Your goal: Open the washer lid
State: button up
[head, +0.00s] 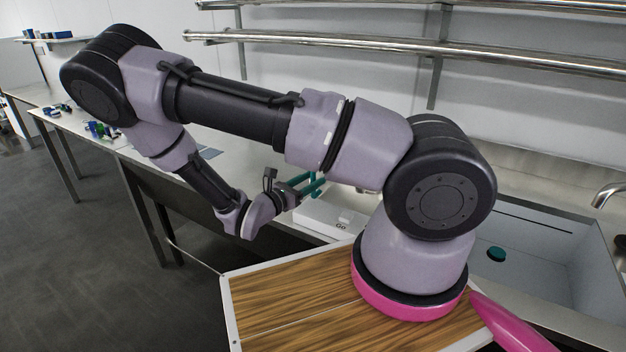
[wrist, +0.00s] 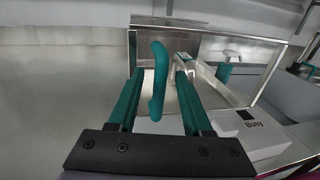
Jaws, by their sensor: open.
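In the wrist view my gripper (wrist: 157,75) is open, with its two teal fingers pointing away from the camera. A curved teal handle (wrist: 156,80) shows between the fingers, with a visible gap on each side. Behind it is a steel-framed, box-like part (wrist: 205,27), which looks like the washer; I cannot tell how its lid stands. A white box marked "Busy" (wrist: 255,138) is to the right of the fingers.
A second teal piece (wrist: 224,72) shows inside the steel frame. In the head view a sink (head: 540,250) with a tap (head: 606,194) is at right. Steel rails (head: 400,45) run along the wall. A long bench (head: 70,120) extends left, with open grey floor (head: 100,250) before it.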

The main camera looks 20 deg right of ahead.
jog(key=shift+w+d, duration=0.2)
jog(key=shift+d, duration=0.25)
jog(key=shift+c, duration=0.3)
grip_shut()
dwell(0.9)
